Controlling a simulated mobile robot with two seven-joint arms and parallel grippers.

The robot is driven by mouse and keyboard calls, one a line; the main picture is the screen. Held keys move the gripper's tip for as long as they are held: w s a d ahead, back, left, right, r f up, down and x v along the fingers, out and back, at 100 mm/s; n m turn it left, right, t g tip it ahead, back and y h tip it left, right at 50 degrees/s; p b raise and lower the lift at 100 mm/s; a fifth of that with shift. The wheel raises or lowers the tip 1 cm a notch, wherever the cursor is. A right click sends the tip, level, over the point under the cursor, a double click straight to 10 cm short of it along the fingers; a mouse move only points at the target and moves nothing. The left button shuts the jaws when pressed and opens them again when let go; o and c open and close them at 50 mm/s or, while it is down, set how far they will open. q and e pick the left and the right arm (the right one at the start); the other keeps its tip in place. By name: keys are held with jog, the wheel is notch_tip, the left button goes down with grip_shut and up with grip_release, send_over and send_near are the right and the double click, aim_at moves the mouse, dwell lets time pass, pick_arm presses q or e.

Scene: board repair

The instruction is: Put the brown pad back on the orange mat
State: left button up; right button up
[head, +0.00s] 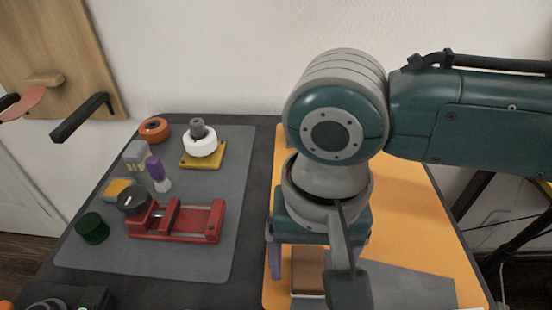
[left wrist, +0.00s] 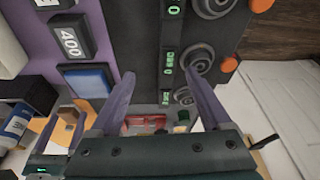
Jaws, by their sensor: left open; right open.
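The brown pad (head: 308,258) shows in the head view as a block low in the picture, beneath my right gripper. The orange mat (head: 412,225) lies around and under this area, on the right part of the table. My right gripper (head: 316,266) is open and points down, with one purple finger left of the pad; the other finger is mostly hidden by a dark link. I cannot tell whether the pad touches the mat. My left gripper (left wrist: 162,95) is open and empty in the left wrist view, facing a panel with displays and knobs; the head view does not show it clearly.
A grey mat (head: 190,258) on the left holds a red vise (head: 177,222), a white roll (head: 202,145), a purple-topped bottle (head: 157,174), an orange ring (head: 154,129) and a green cap (head: 92,228). A grey sheet (head: 410,287) lies at the front right.

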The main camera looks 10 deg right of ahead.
aim_at(308, 270)
pick_arm(q)
notch_tip(308, 270, up, 4)
jog(key=p, duration=0.4)
pick_arm(e)
notch_tip(308, 270, up, 12)
jog(key=shift+r, duration=0.2)
jog(key=s+a+r+n+t+y+p, duration=0.2)
jog(key=s+a+r+n+y+p, duration=0.3)
jog(key=r+p, duration=0.5)
jog(key=s+d+r+t+h+p, duration=0.1)
jog(key=s+d+r+h+p, duration=0.2)
jog(key=d, duration=0.4)
jog(key=s+d+r+t+h+p, duration=0.1)
jog(key=s+d+h+p, duration=0.1)
jog(key=s+d+p, duration=0.45)
pick_arm(q)
notch_tip(308, 270, up, 54)
jog(key=p, duration=3.5)
jog(key=shift+r, duration=0.25)
pick_arm(e)
notch_tip(308, 270, up, 37)
jog(key=w, duration=0.2)
jog(key=shift+w+d+r, duration=0.15)
jog(key=shift+w+d, duration=0.2)
jog(key=shift+d, duration=0.1)
